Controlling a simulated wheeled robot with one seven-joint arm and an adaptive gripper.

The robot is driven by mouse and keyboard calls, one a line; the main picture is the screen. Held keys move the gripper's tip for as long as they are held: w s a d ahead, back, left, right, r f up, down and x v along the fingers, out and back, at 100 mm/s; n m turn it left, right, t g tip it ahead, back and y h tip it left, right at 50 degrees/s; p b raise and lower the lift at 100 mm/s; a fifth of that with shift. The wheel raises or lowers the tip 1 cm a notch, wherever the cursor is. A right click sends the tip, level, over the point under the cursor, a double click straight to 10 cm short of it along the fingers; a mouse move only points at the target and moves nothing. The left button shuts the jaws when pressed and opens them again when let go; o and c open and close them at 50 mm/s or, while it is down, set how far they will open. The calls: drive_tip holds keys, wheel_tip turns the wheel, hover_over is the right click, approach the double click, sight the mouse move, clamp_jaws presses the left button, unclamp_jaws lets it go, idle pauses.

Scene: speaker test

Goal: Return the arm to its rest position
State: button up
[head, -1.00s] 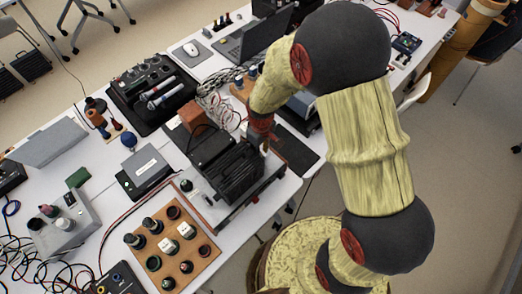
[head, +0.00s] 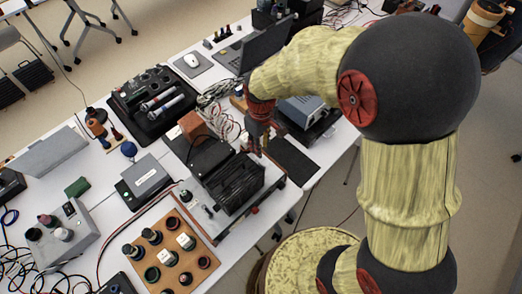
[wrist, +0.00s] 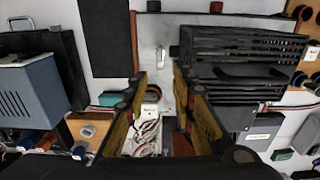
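My arm with pale wood-like links and black joints fills the right of the head view. My gripper (head: 257,140) points down over the white table (head: 105,205), near the far side of a black slotted unit (head: 240,178). In the wrist view my gripper (wrist: 163,85) has its two fingers wide apart, with no object held between them. The slotted unit (wrist: 250,60) shows just right of the fingers there. A bundle of wires (wrist: 147,130) shows below, between the fingers and beyond them. Whether the fingertips touch anything is unclear.
A grey-blue box device (head: 305,108) and a dark flat mat (head: 293,160) lie right of the gripper. A wooden board with several knobs (head: 165,250) is at the front. An orange-brown block (head: 193,125) and a laptop (head: 250,55) are farther back. Open floor (head: 330,205) lies to the right.

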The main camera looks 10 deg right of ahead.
drive_tip(key=shift+r, duration=0.25)
idle(0.4)
drive_tip(key=s+d+r+m+t, duration=0.2)
drive_tip(key=s+d+r, duration=0.3)
drive_tip(key=s+r, duration=0.3)
drive_tip(key=s+d+r+m+t+b, duration=0.1)
drive_tip(key=s+d+r+m+t, duration=0.2)
drive_tip(key=r, duration=1)
drive_tip(key=s+d+m, duration=0.2)
drive_tip(key=s, duration=0.3)
drive_tip(key=shift+s+r+t+b, duration=0.2)
drive_tip(key=shift+s+t+b, duration=0.05)
drive_tip(key=shift+t+b, duration=0.05)
